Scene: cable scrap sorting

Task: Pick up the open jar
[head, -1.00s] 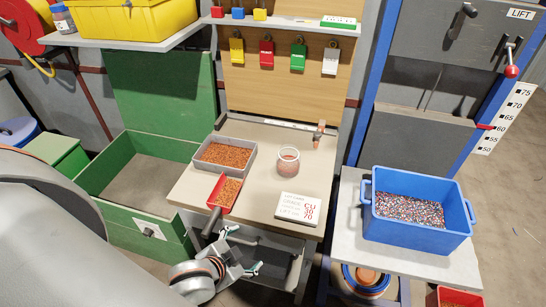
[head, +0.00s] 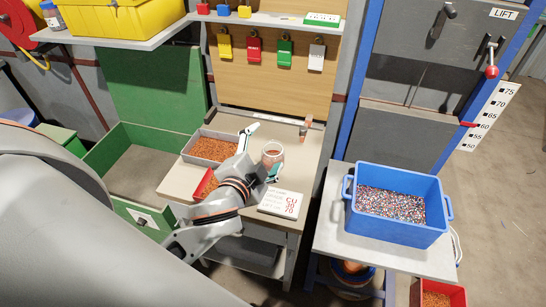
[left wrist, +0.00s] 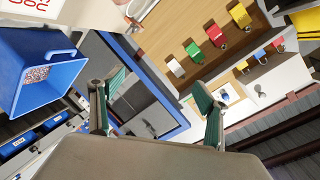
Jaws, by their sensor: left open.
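The open jar (head: 271,153) is clear glass with reddish granules inside. It stands upright on the small beige work table (head: 313,167) in the head view. My left gripper (head: 264,149) is open above the table, with one finger reaching behind the jar's left side and the other at its lower right. Whether the fingers touch the jar I cannot tell. My right gripper is not in view.
A grey tray of copper granules (head: 228,137) and a red scoop (head: 203,186), partly hidden by my arm, lie left of the jar. A white CU card (head: 282,203) lies in front. A blue bin (head: 396,226) stands on the right table.

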